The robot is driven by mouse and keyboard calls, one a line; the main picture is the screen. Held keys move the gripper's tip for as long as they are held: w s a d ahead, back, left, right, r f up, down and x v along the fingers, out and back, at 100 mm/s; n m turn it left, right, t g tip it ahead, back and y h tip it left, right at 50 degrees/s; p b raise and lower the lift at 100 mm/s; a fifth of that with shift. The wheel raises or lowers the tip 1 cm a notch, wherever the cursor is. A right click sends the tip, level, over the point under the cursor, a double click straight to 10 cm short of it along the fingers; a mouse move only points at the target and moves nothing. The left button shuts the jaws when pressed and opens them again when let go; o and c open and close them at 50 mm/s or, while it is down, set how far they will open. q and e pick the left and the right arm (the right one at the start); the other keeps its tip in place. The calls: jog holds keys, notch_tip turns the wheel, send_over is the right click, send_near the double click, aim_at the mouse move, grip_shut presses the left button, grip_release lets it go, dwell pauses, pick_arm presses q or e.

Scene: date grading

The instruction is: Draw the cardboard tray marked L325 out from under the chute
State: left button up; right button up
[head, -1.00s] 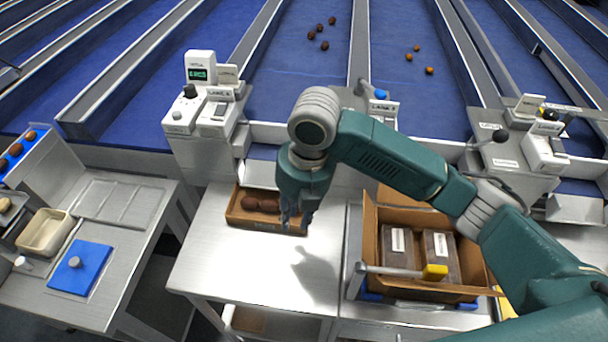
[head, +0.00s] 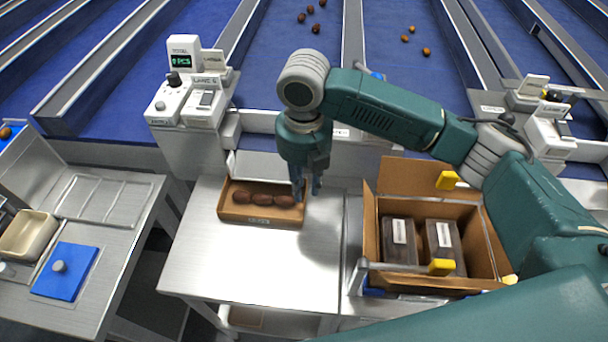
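The cardboard tray (head: 235,215) is a shallow brown box with several dark dates in a row. It lies on the steel bench at the foot of a pale metal chute (head: 262,168). A small label shows on its front wall, too small to read. My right gripper (head: 308,196) points down at the tray's right end. Its two fingers show a gap between them, one close to the tray's right wall. I cannot tell whether they touch it. My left gripper is not in view.
The steel bench (head: 250,265) is clear in front of the tray. An open carton (head: 400,172) with dark packs stands to the right. A counter unit (head: 186,105) stands behind left. A blue pad (head: 66,270) and a beige tub (head: 28,235) are on the left bench.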

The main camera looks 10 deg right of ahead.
notch_tip(320, 180, down, 7)
jog(key=shift+r+p, duration=0.1)
jog(key=shift+p, duration=0.4)
jog(key=shift+f, duration=0.55)
grip_shut()
